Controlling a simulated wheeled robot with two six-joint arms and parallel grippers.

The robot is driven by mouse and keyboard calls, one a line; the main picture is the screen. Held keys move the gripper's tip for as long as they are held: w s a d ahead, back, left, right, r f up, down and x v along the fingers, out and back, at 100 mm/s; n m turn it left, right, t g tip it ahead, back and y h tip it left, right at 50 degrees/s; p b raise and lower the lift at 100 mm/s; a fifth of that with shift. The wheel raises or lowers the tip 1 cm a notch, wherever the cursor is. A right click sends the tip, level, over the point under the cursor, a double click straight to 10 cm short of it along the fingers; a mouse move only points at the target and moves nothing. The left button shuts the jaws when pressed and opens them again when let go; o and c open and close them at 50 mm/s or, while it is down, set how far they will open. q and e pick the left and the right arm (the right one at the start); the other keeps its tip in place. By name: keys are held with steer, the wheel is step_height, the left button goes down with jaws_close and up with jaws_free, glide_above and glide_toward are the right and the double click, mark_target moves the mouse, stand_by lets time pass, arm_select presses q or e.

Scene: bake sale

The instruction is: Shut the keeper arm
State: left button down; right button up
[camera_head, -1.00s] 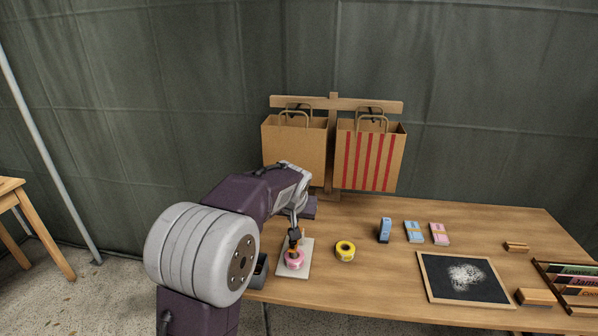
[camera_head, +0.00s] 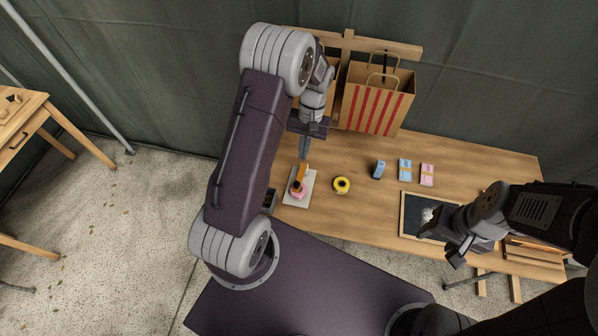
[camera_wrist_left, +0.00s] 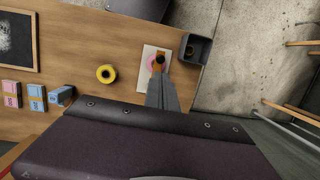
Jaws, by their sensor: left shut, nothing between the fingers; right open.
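An orange keeper arm (camera_head: 302,172) stands at a pink ribbon roll (camera_head: 297,193) on a white board (camera_head: 301,201). The roll has a dark centre. I cannot tell whether the arm lies across the roll or stands up from it. In the left wrist view the orange arm (camera_wrist_left: 159,67) shows just beyond my fingers, with the pink roll (camera_wrist_left: 151,61) partly hidden. My left gripper (camera_head: 304,154) is shut and empty, pointing down above the board's far end; contact with the arm cannot be told. My right gripper (camera_head: 453,254) is open and empty near the table's front edge.
A yellow roll (camera_head: 342,185) lies right of the board. Blue and pink packs (camera_head: 405,169) and a chalkboard (camera_head: 410,214) lie further right.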

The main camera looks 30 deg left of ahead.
mark_target(297, 183)
arm_select(q)
steer(key=p+x, duration=0.3)
steer(key=x, duration=0.9)
steer(key=shift+f, duration=0.1)
steer(key=shift+w+a+f, duration=0.1)
steer(key=shift+f, duration=0.25)
